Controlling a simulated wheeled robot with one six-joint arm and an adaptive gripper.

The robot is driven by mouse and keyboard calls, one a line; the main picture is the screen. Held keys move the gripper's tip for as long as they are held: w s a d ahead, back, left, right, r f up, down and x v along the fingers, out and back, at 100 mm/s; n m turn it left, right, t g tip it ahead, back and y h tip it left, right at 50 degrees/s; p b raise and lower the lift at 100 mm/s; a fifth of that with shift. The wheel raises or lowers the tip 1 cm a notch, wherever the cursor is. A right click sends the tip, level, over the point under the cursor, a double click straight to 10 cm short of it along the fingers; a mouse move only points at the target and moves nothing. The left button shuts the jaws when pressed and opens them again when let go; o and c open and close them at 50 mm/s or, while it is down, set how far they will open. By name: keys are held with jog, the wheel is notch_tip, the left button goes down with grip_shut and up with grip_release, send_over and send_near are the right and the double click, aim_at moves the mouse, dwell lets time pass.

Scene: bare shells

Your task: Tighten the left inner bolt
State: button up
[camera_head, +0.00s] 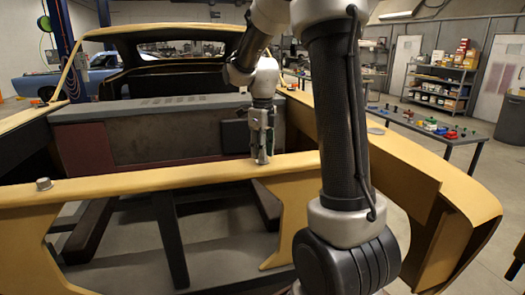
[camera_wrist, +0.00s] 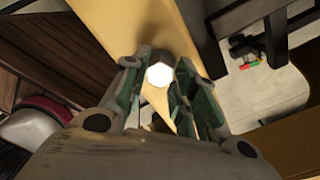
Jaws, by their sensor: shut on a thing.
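My gripper (camera_head: 262,158) points down at the yellow front crossbeam (camera_head: 160,178) of the car shell, right of the beam's middle in the head view. In the wrist view, my gripper (camera_wrist: 163,64) has its green-lined fingers on either side of a pale hexagonal bolt head (camera_wrist: 159,76) and is shut on it. The fingers hide this bolt in the head view. Another grey bolt (camera_head: 44,184) stands on the beam at the far left, away from my gripper.
The open engine bay with dark frame rails (camera_head: 170,238) lies below the beam. The yellow right fender (camera_head: 415,165) runs along the right. A table with small coloured items (camera_head: 430,125) and a stocked shelf (camera_head: 438,85) stand beyond. A blue car (camera_head: 65,82) is behind left.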

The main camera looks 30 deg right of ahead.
jog(key=shift+w+r, duration=0.1)
jog(key=shift+w, duration=0.05)
jog(key=o, duration=1.1)
jog(key=shift+c, duration=0.2)
notch_tip(320, 180, up, 12)
